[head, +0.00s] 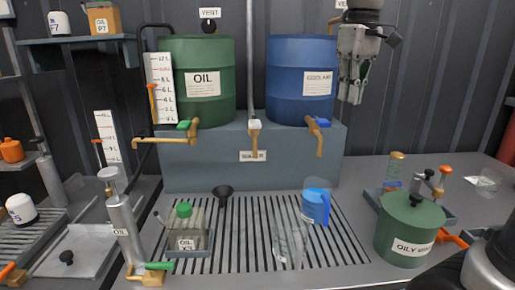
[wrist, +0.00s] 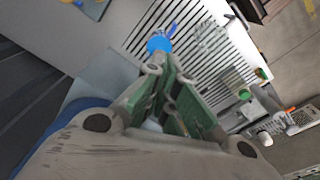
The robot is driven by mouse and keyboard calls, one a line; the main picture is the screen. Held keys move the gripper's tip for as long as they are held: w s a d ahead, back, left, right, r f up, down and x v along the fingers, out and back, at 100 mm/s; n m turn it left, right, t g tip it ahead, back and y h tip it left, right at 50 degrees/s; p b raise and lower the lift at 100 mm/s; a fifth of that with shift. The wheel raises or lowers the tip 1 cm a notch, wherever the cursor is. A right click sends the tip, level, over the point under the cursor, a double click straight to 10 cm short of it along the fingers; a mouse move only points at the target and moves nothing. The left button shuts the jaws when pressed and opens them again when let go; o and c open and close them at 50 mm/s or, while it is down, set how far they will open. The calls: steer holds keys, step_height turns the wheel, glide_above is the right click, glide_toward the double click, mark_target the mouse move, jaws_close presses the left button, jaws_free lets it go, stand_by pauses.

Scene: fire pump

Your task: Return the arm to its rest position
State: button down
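My gripper (head: 352,98) hangs in the air at the upper right of the head view, pointing down, in front of the right edge of the blue coolant drum (head: 300,85). In the wrist view its fingers (wrist: 164,73) have green inner sides and lean close together toward the tips. I cannot tell whether the tips touch. Nothing is seen held between them.
A green oil drum (head: 195,100) stands beside the blue drum on a grey stand (head: 190,172). A green oily-waste can (head: 405,222) stands at right. The air around my gripper looks clear.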

steer(key=s+d+f+m+t, duration=0.1)
steer(key=s+d+f+m, duration=0.1)
steer(key=s+d+f, duration=0.3)
steer(key=s+d+f+m+t, duration=0.2)
steer(key=s+d+f, duration=0.4)
steer(key=s, duration=0.6)
step_height(320, 180, down, 3)
steer(key=shift+d+r+m+t, duration=0.15)
steer(key=shift+m+t, duration=0.15)
steer(key=shift+m, duration=0.2)
steer(key=c, duration=2.2)
jaws_free()
